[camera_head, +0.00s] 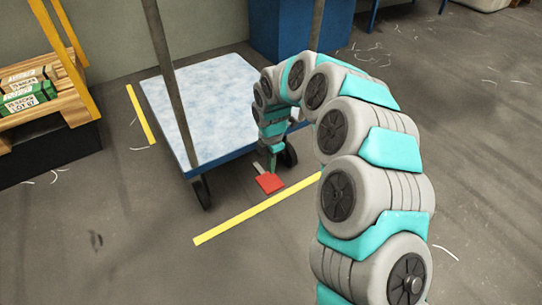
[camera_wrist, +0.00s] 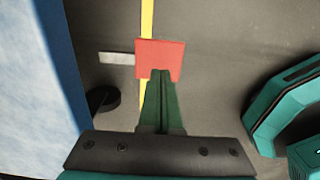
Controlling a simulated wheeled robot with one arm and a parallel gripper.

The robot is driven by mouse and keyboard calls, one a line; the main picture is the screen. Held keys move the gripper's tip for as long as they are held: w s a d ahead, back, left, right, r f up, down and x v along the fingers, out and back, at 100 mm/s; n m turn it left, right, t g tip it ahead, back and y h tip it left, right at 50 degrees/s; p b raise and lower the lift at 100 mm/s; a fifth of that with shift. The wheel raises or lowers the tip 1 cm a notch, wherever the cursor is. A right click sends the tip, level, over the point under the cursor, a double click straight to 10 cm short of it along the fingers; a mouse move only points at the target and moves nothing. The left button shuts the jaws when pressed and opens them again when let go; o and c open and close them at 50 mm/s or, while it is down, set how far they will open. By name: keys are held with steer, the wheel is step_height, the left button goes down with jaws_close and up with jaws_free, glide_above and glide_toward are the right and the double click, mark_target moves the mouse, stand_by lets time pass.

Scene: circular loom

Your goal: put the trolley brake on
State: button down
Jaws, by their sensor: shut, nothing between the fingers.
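The trolley (camera_head: 213,105) has a pale blue speckled deck with a blue edge and dark upright posts. Its deck also shows at the left of the wrist view (camera_wrist: 35,90). A flat red brake pedal (camera_head: 270,184) sits low by the trolley's near right corner; it also shows in the wrist view (camera_wrist: 160,52), with a short grey bar (camera_wrist: 117,58) on its left. My gripper (camera_head: 272,168) points down at the pedal, shut and empty. Its green fingertips (camera_wrist: 160,73) overlap the pedal's near edge in the wrist view. I cannot tell whether they touch it.
Black trolley wheels (camera_head: 201,191) stand near the pedal. Yellow floor lines (camera_head: 255,209) run beside the trolley. A wooden pallet with boxes (camera_head: 40,95) is at the left. A blue cabinet (camera_head: 290,30) stands behind. The floor at the right is mostly clear, with loose pale strands.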

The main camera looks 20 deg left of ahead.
mark_target(273, 183)
steer(key=shift+f+b, duration=0.35)
steer(key=shift+f, duration=2.15)
steer(key=shift+f, duration=0.1)
steer(key=shift+s+d+f+t+y+p, duration=0.15)
steer(key=shift+d+f+t+y+p, duration=0.05)
steer(key=shift+f+t+y, duration=0.45)
steer(key=shift+s+d+f+t+y+p, duration=0.15)
steer(key=shift+f+t+y, duration=0.3)
steer(key=shift+f+y, duration=0.25)
steer(key=shift+w+a+f+p, duration=0.1)
steer(key=shift+f+p, duration=0.5)
steer(key=shift+p, duration=0.1)
steer(key=shift+r, duration=0.3)
steer(key=s+d+p+v, duration=0.1)
steer(key=p+v, duration=0.1)
steer(key=v, duration=1.1)
steer(key=shift+p, duration=0.3)
steer(key=shift+d+r, duration=0.1)
steer(key=shift+r, duration=0.05)
